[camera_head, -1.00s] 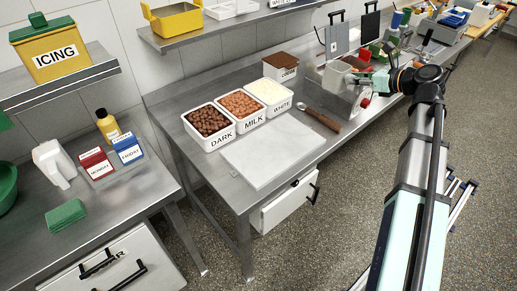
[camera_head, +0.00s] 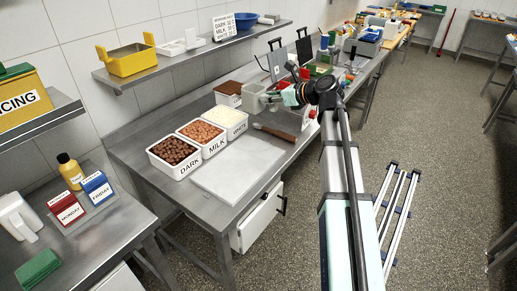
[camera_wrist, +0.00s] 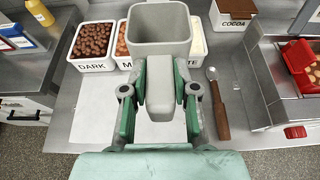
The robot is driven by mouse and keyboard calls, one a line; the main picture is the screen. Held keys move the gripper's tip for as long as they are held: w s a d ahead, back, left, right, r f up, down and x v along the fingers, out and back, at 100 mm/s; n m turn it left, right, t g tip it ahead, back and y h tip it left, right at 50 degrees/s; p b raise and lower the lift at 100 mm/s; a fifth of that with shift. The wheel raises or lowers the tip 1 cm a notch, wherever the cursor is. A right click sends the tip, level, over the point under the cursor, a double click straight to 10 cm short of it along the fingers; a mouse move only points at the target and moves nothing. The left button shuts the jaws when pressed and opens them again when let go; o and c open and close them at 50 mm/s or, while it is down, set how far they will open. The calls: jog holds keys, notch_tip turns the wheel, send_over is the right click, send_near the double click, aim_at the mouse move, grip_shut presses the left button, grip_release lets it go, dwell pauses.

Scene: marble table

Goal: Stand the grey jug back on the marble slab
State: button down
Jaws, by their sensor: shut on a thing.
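The grey jug (camera_wrist: 158,28) is upright in my gripper (camera_wrist: 163,85), its open mouth facing up and its inside looking empty. My gripper is shut on the jug's handle, with a green-grey finger on each side. In the head view the jug (camera_head: 252,99) is held near the cocoa tub, and my gripper (camera_head: 276,98) reaches it from the right. The marble slab (camera_head: 237,172) lies flat and bare on the steel table, nearer than the jug. In the wrist view the slab (camera_wrist: 98,108) lies below, partly hidden by my gripper.
Tubs of dark (camera_head: 175,153), milk (camera_head: 203,135) and white (camera_head: 224,119) chocolate line the slab's back edge. The cocoa tub (camera_head: 229,92) stands behind the jug. A steel machine (camera_wrist: 268,85) stands further right.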

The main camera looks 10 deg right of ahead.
notch_tip(320, 180, down, 19)
jog(key=p, duration=0.3)
dwell(0.5)
jog(key=shift+f, duration=0.15)
jog(key=c, duration=0.9)
grip_release()
jog(key=shift+f+b, duration=0.2)
jog(key=shift+b, duration=0.35)
